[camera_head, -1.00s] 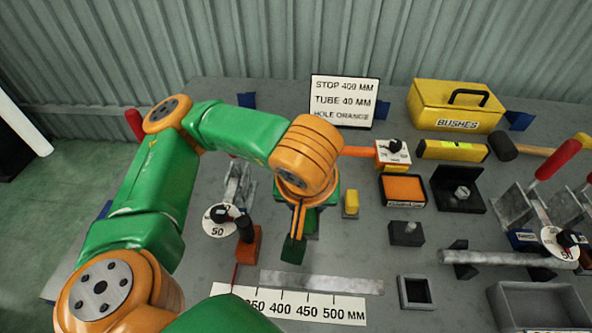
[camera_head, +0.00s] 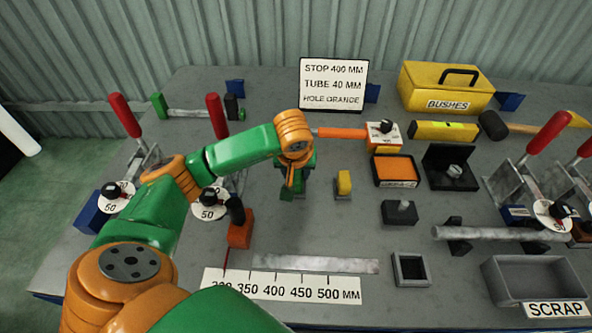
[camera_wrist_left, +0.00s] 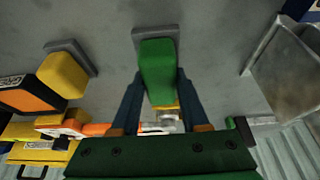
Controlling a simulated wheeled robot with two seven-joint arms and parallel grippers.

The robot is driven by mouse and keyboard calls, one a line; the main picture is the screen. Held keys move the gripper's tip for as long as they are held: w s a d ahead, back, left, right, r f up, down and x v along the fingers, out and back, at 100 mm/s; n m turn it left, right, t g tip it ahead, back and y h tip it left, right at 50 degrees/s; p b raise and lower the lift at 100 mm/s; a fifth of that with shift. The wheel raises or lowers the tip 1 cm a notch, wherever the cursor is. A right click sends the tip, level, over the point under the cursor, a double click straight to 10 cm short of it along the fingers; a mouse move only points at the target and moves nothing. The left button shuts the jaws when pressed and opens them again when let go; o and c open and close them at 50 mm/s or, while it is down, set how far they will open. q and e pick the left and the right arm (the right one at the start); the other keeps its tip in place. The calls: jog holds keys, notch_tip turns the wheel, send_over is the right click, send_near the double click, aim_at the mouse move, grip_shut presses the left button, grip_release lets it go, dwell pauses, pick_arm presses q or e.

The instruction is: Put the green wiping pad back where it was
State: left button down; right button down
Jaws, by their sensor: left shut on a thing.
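My left gripper (camera_head: 289,187) is shut on the green wiping pad (camera_wrist_left: 158,70), which sits between its two fingers in the left wrist view. In the head view the pad (camera_head: 286,193) shows just below the gripper, left of a yellow pad (camera_head: 344,182). A small grey holder plate (camera_wrist_left: 155,36) shows at the pad's far end in the left wrist view. I cannot tell whether the pad rests on that plate or hangs just above it. My right gripper is not in view.
The yellow pad (camera_wrist_left: 62,75) stands on its own grey plate close by. A metal strip (camera_head: 315,264) and ruler (camera_head: 285,287) lie in front. Toggle clamps flank the bench.

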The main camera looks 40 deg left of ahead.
pick_arm(q)
jog(key=shift+f, duration=0.15)
jog(key=shift+c, duration=2)
grip_release()
jog(key=shift+r, duration=0.3)
jog(key=shift+s+d+r, duration=0.1)
jog(key=shift+r, duration=0.25)
jog(key=p+v, duration=0.2)
jog(key=v, duration=0.9)
